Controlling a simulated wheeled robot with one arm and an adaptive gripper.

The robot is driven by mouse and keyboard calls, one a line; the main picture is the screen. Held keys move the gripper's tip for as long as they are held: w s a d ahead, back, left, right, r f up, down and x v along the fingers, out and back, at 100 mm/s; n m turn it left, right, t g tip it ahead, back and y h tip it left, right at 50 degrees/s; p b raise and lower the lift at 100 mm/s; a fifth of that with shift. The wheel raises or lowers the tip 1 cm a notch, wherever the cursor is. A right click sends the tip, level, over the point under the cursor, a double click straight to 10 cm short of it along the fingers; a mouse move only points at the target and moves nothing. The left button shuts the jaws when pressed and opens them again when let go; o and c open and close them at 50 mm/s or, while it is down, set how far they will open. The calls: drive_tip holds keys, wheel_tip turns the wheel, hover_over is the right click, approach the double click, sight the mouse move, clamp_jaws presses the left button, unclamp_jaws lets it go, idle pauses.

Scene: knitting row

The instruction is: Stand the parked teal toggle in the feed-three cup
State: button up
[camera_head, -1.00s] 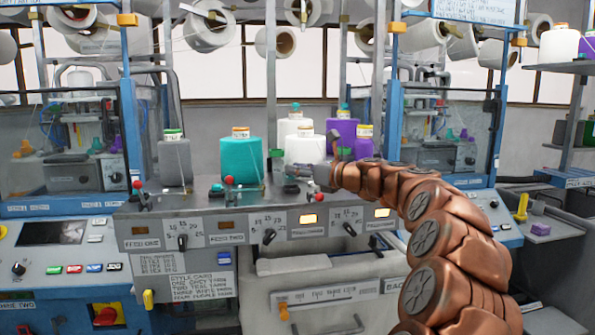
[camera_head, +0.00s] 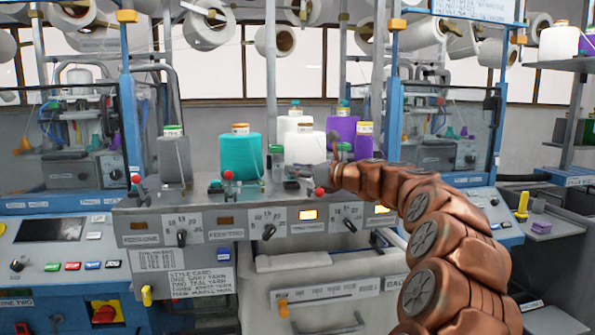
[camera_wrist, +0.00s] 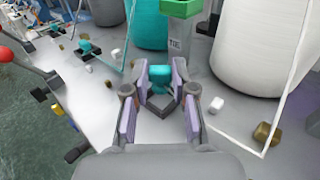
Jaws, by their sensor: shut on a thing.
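My gripper (camera_wrist: 159,88) is shut on a teal toggle (camera_wrist: 160,73), its purple-padded fingers on either side of it in the wrist view. A dark grey block shape lies under the toggle between the fingers; whether this is the feed-three cup, and whether the toggle touches it, I cannot tell. In the head view my gripper (camera_head: 302,172) is over the ledge behind the third panel, and the toggle is too small to make out there. Another teal toggle (camera_wrist: 84,46) stands in a dark square holder to the left in the wrist view.
A green-topped grey post (camera_wrist: 180,22) stands just beyond my gripper, with a large white cone (camera_wrist: 255,45) to its right. A teal cone (camera_head: 240,156) stands further left. Red-knobbed levers (camera_head: 319,190) line the front edge. Small loose pieces (camera_wrist: 216,104) lie on the ledge (camera_wrist: 235,130).

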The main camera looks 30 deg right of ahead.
drive_tip(key=shift+f, duration=0.7)
